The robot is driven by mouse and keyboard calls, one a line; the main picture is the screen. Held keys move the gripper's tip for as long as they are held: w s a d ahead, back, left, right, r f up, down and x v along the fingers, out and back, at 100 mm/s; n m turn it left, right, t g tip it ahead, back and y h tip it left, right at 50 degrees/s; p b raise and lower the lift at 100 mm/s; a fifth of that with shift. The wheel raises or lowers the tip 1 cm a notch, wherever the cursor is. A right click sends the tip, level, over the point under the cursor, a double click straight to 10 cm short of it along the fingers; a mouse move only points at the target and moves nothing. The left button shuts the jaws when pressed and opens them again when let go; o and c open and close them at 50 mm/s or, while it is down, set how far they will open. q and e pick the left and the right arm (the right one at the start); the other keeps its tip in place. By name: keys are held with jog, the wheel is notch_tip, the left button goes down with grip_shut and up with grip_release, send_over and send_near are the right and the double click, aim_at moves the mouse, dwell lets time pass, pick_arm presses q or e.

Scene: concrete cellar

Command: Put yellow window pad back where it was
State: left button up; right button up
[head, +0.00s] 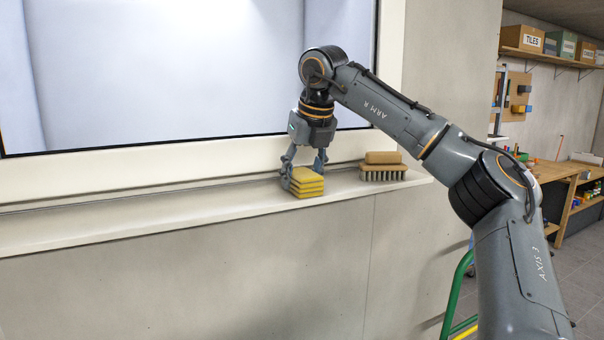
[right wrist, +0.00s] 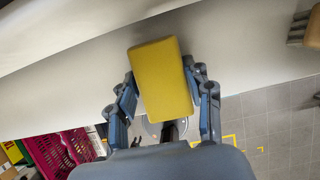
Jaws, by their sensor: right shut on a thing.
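The yellow window pad (head: 307,182) is at the window sill (head: 150,215), near the sill's right part. Its side shows several layered bands; I cannot tell if it is one piece or a stack. My right gripper (head: 304,168) points down from above with its fingers on either side of the pad. In the right wrist view the pad (right wrist: 162,80) shows its flat yellow top between the two fingers of the gripper (right wrist: 166,88). The pad's underside is hidden, but it appears to touch the sill. My left gripper is not in view.
A wooden brush (head: 382,160) stands on the sill just right of the pad. The window frame (head: 120,168) rises behind. The sill to the left is clear. In the right wrist view a magenta crate (right wrist: 62,152) is on the floor. A workbench (head: 560,170) stands far right.

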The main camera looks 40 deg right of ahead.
jog(key=shift+f, duration=0.15)
jog(key=o, duration=1)
jog(key=shift+r, duration=0.2)
jog(key=v, duration=1.2)
